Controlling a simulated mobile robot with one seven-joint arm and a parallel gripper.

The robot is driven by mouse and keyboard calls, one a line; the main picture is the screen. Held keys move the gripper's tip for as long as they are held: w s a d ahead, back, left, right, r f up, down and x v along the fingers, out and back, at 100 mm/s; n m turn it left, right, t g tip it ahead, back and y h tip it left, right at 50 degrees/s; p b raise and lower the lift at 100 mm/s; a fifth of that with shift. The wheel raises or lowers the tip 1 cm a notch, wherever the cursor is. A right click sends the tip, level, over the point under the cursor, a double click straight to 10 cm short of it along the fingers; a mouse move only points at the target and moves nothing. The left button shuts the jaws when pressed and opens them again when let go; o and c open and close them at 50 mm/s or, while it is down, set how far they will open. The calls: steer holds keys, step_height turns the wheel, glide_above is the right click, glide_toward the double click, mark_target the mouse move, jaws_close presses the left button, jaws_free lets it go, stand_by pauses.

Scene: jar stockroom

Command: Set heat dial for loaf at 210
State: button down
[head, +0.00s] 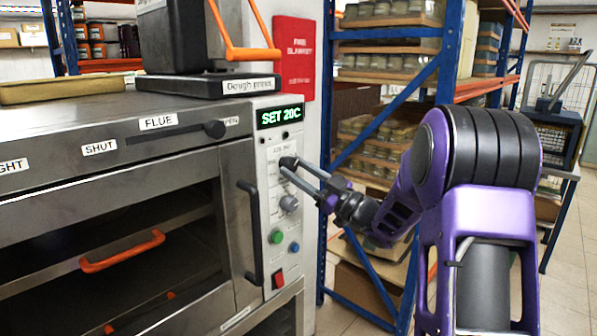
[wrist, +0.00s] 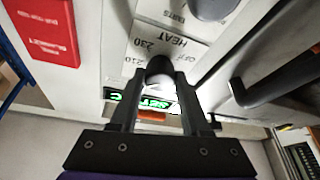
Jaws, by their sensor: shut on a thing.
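The oven's heat dial (head: 287,161) is a small dark knob on the light control panel (head: 270,190), below the green display (head: 280,116) reading "SET 20C". My gripper (head: 287,170) is shut on this dial. In the wrist view the dark dial (wrist: 160,69) sits between the two fingertips. A "HEAT" label (wrist: 172,46) with "230", "210" and "OFF" marks shows around it, partly hidden by the dial and fingers. The display (wrist: 146,101) appears upside down behind the fingers. The dial's pointer cannot be made out.
Below the dial are a grey knob (head: 289,203), a green button (head: 276,236), a blue button (head: 294,247) and a red switch (head: 278,280). The oven door handle (head: 250,232) stands out left of the panel. A blue-framed rack (head: 322,215) stands close behind my arm.

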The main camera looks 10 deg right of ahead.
steer(key=m+t+h, duration=0.1)
steer(key=m, duration=0.1)
steer(key=m+t+h, duration=0.1)
steer(key=m, duration=0.2)
steer(key=m+t+h, duration=0.1)
steer(key=m, duration=0.2)
steer(key=shift+s+a, duration=0.15)
steer(key=shift+a, duration=0.05)
steer(key=shift+m, duration=0.3)
steer(key=shift+c, duration=1.9)
jaws_free()
steer(key=b+v, duration=0.2)
steer(key=v, duration=1.5)
steer(key=shift+s+f, duration=0.15)
steer(key=shift+s, duration=0.1)
steer(key=shift+w, duration=0.15)
